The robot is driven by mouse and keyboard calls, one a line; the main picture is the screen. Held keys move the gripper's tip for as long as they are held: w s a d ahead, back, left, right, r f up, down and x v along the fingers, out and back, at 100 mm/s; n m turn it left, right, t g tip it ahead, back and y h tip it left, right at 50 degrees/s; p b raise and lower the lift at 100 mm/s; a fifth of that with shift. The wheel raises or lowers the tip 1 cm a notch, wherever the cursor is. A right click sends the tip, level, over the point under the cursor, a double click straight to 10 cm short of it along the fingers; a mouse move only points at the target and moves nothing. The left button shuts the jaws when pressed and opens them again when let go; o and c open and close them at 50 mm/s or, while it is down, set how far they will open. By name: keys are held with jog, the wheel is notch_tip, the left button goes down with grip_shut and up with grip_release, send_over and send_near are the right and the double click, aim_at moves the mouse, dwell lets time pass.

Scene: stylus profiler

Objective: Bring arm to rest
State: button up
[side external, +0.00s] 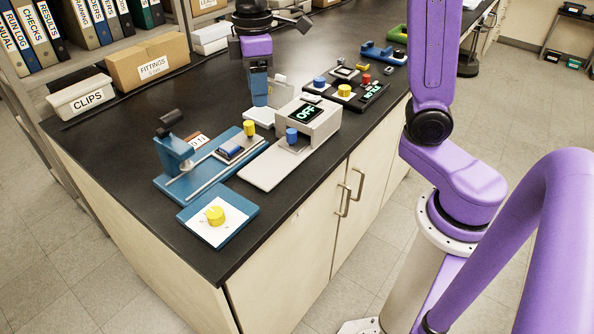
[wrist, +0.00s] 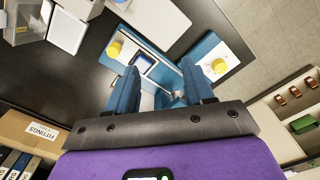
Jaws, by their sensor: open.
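My gripper (side external: 260,102) hangs pointing down over the black bench, behind the blue instrument and left of the display box in the side external view. In the wrist view its two blue fingers stand apart with nothing held between them (wrist: 160,88). The blue instrument (side external: 175,187) has an upright post, a stage with a yellow knob (side external: 249,128), and a front plate with a yellow dial (side external: 214,215). It shows beyond the fingers in the wrist view (wrist: 207,50). The white display box (side external: 325,125) reads OFF and has a blue knob (side external: 291,136) at its front.
A FITTINGS box (side external: 150,66) and a CLIPS bin (side external: 80,97) stand along the bench's back left, below shelved binders (side external: 90,22). A dark control panel (side external: 375,92) with coloured knobs and a blue fixture (side external: 383,52) lie farther right.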

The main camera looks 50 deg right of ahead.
jog(key=s+d+f+n, duration=0.1)
jog(key=s+f, duration=0.3)
jog(key=s, duration=0.8)
jog(key=s+d+f+n, duration=0.1)
jog(key=s+d+f, duration=0.1)
jog(key=s, duration=1.1)
jog(key=shift+s+f, duration=0.15)
jog(key=shift+f, duration=0.75)
